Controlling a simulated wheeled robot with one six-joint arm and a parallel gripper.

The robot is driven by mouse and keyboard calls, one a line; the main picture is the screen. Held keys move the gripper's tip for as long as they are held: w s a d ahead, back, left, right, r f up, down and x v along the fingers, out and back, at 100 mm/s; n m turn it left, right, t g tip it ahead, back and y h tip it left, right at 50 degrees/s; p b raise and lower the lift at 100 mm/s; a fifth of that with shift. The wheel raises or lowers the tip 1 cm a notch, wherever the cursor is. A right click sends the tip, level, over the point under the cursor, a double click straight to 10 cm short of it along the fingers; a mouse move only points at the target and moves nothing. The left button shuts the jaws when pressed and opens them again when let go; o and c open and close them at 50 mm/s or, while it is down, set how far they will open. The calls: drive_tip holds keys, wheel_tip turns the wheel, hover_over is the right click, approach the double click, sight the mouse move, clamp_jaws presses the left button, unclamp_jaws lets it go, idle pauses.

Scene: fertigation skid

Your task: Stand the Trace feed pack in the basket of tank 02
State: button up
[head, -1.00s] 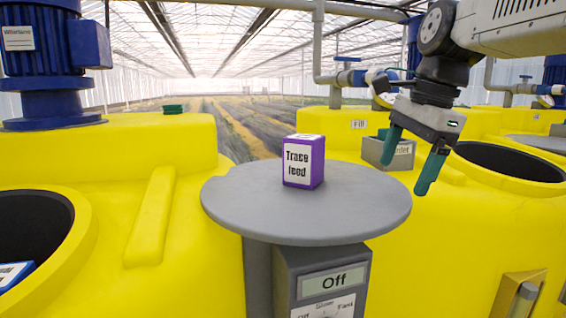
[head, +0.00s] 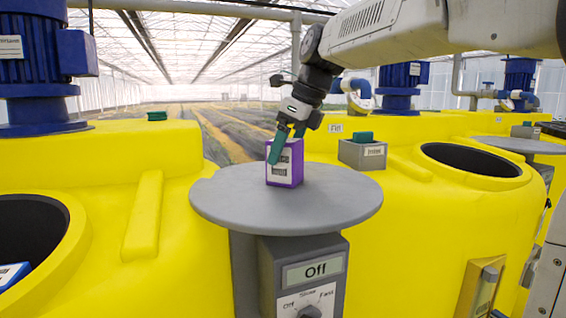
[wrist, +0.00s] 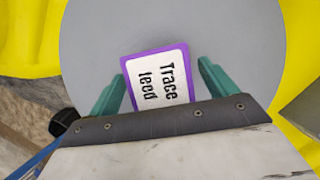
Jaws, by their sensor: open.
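The Trace feed pack (head: 284,168), a purple box with a white label, stands upright on the round grey table. My gripper (head: 283,143) is at the pack, with a green finger in front of part of its label in the head view. In the wrist view the pack (wrist: 158,80) lies between the two open fingers (wrist: 166,88), with a visible gap on the right side and a narrower one on the left. I cannot read any tank number.
The round grey table (head: 230,205) is otherwise clear. A control box (head: 305,275) reading Off stands below it. Yellow tanks (head: 420,215) with dark round openings (head: 470,160) flank it. Blue motors (head: 38,60) and pipes rise behind. A blue-edged labelled pack (head: 12,273) shows at far left.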

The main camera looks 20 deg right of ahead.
drive_tip(key=shift+x, duration=1.45)
drive_tip(key=c, duration=1.2)
drive_tip(key=shift+c, duration=1.2)
drive_tip(key=shift+r, duration=0.15)
